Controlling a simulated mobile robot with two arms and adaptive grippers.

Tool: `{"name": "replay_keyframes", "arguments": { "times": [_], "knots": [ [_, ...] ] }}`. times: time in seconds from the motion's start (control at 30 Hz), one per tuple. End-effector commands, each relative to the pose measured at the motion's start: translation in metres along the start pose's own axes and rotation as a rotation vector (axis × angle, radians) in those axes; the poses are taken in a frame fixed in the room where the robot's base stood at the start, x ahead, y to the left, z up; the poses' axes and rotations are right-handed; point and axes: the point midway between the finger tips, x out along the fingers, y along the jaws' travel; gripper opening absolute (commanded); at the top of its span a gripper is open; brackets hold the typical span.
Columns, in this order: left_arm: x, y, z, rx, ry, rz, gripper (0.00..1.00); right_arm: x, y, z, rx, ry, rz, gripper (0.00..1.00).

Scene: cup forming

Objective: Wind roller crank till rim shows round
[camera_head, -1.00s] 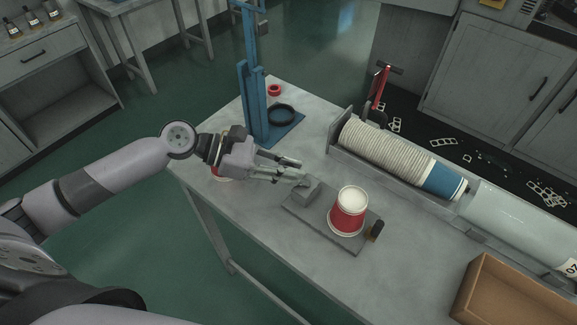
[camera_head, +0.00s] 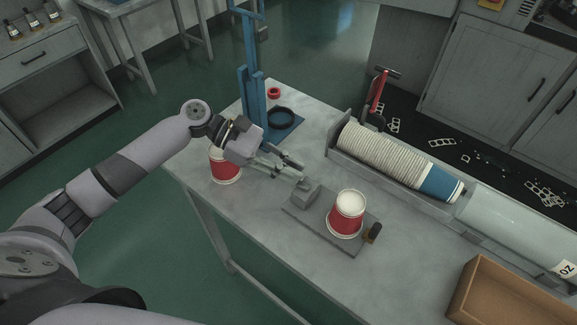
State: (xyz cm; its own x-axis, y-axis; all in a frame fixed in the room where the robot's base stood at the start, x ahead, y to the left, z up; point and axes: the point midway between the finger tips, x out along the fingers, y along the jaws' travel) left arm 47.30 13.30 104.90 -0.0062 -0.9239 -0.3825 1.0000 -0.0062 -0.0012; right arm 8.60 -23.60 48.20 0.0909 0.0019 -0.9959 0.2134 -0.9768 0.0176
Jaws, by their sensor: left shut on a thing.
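The rim-rolling fixture is a flat grey base plate (camera_head: 322,236) with a grey block (camera_head: 304,194) at its left end and a dark knob (camera_head: 374,232) at its right. A red paper cup (camera_head: 345,222) with a pale top stands on the plate. My left gripper (camera_head: 298,174) is shut on the roller crank beside the grey block. The crank is small and mostly hidden by the fingers. The detail of the cup's rim is too small to judge. My right gripper is not in view.
Another red cup (camera_head: 228,174) stands at the table's left edge, partly behind my gripper. A blue stand (camera_head: 252,100) with a black ring (camera_head: 281,117) is behind. A trough of stacked cups (camera_head: 385,155) lies right, and a brown box (camera_head: 505,290) is front right.

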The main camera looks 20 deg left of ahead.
Motion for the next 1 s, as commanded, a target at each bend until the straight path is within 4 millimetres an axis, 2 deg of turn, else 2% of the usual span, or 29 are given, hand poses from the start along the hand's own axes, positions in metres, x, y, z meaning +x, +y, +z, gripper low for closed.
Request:
{"name": "replay_keyframes", "arguments": {
  "times": [0.5,1.0],
  "knots": [
    [0.004,0.014,0.003,0.126,-0.002,-0.292,0.00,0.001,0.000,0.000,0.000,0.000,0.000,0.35],
    [0.005,0.015,0.003,0.145,0.000,-0.342,0.00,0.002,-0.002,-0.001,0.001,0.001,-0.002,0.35]
  ]
}}
